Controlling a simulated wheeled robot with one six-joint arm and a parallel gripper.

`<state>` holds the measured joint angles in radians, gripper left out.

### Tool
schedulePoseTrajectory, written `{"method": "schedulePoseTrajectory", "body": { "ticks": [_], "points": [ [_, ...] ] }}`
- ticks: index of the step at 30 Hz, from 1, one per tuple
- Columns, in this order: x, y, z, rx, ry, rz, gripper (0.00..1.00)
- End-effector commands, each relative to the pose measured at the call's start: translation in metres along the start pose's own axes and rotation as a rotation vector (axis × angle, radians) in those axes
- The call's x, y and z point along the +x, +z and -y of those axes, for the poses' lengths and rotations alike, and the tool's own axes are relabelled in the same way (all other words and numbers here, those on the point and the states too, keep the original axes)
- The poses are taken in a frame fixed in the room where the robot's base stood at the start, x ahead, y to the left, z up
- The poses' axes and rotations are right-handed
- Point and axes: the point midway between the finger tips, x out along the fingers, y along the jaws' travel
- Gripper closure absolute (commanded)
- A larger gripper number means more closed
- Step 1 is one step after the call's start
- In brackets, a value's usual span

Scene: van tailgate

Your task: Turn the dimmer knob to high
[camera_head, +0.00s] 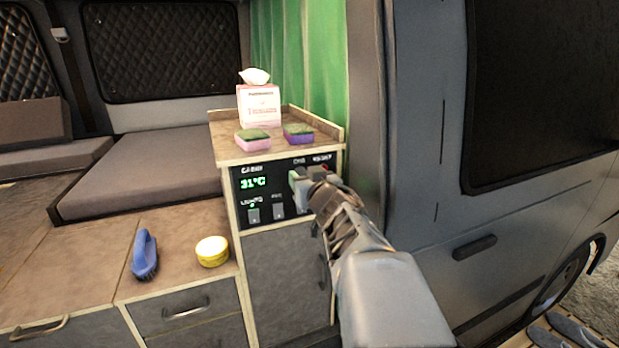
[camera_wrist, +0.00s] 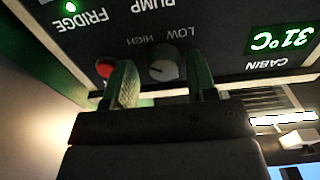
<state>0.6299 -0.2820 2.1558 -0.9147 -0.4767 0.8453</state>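The dimmer knob (camera_wrist: 163,65) is a round grey knob on the black control panel (camera_head: 240,196), with LOW and HIGH lettering beside it. The wrist view shows it upside down. My gripper (camera_wrist: 162,82) is open, with one green-padded finger on each side of the knob. Gaps show between the fingers and the knob, so it is not gripped. I cannot tell clearly where the knob points. In the head view my gripper (camera_head: 305,187) is at the panel's right part and hides the knob.
A red button (camera_wrist: 105,68) is close beside one finger. The panel has a green 31°C display (camera_head: 253,182) and light switches (camera_head: 253,215). Above it, the counter holds a tissue box (camera_head: 259,105) and two sponges (camera_head: 253,140). A blue brush (camera_head: 145,254) and yellow tin (camera_head: 212,251) are lower left.

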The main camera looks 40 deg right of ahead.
Motion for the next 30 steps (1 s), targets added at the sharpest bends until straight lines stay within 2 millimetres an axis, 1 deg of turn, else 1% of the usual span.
{"method": "schedulePoseTrajectory", "body": {
  "ticks": [1,12,13,16,22,30],
  "points": [
    [0.0001,0.0000,0.0001,0.000,0.000,0.000,0.53],
    [0.0003,0.0001,0.0006,0.000,-0.001,0.001,0.88],
    [0.0003,0.0001,0.0004,0.001,0.000,0.001,0.90],
    [0.0003,0.0001,0.0001,-0.025,0.001,0.001,0.90],
    [0.0003,0.0003,-0.0005,-0.162,0.002,0.001,0.90],
    [0.0004,0.0003,-0.0007,-0.180,0.002,0.002,0.90]
  ]
}}
